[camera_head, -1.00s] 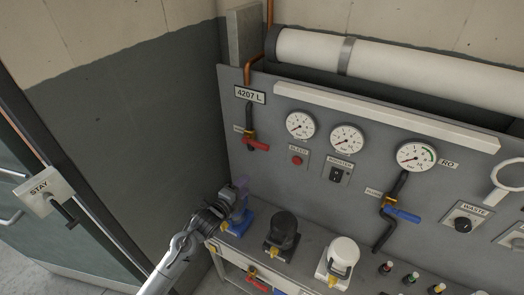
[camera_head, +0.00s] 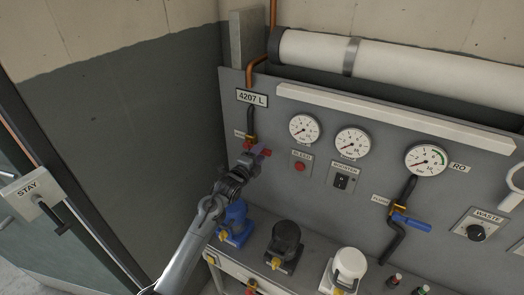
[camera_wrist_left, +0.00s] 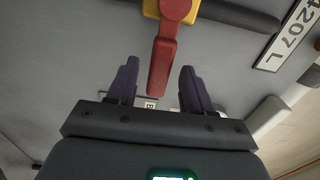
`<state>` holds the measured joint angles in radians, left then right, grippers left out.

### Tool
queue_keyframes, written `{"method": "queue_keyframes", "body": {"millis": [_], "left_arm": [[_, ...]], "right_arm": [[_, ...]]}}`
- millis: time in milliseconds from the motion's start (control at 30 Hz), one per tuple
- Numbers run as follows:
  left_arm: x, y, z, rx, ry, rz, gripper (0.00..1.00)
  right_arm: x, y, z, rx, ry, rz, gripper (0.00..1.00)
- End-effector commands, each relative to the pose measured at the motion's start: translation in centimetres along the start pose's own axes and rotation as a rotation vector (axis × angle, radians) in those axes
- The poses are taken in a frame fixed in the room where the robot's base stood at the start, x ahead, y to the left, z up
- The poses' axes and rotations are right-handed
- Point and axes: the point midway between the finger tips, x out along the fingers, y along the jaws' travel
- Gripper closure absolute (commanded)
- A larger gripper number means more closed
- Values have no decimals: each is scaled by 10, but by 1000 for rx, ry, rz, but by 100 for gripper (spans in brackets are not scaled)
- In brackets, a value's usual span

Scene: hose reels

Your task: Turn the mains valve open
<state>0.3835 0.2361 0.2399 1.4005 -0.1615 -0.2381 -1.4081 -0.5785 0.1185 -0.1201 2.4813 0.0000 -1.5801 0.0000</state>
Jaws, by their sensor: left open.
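The mains valve is a brass body (camera_head: 250,138) on a dark pipe below the "4207 L" plate, with a red lever (camera_wrist_left: 163,60). In the head view the lever is mostly hidden by my left gripper (camera_head: 262,152). In the left wrist view the lever points between the two purple fingers of my left gripper (camera_wrist_left: 154,85). The fingers are spread apart, one on each side of the lever, with a gap on both sides. The yellow valve body (camera_wrist_left: 151,8) is at the top of that view. My right gripper is in neither view.
A red bleed button (camera_head: 300,167) and a gauge (camera_head: 304,128) are right of the valve. A blue-handled valve (camera_head: 412,222) is further right. Below stand a blue device (camera_head: 236,220), a black one (camera_head: 285,240) and a white one (camera_head: 347,268) on the bench.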

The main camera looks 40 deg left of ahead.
Motion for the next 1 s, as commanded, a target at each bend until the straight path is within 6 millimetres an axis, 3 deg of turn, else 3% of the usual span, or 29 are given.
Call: {"method": "queue_keyframes", "body": {"millis": [233, 667, 1000], "left_arm": [[21, 0, 1, -1, -1, -1, 49], [26, 0, 0, 1, 0, 0, 50], [25, 0, 0, 1, 0, 0, 100]], "right_arm": [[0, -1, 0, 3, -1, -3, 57], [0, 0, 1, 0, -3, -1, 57], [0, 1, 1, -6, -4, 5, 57]]}}
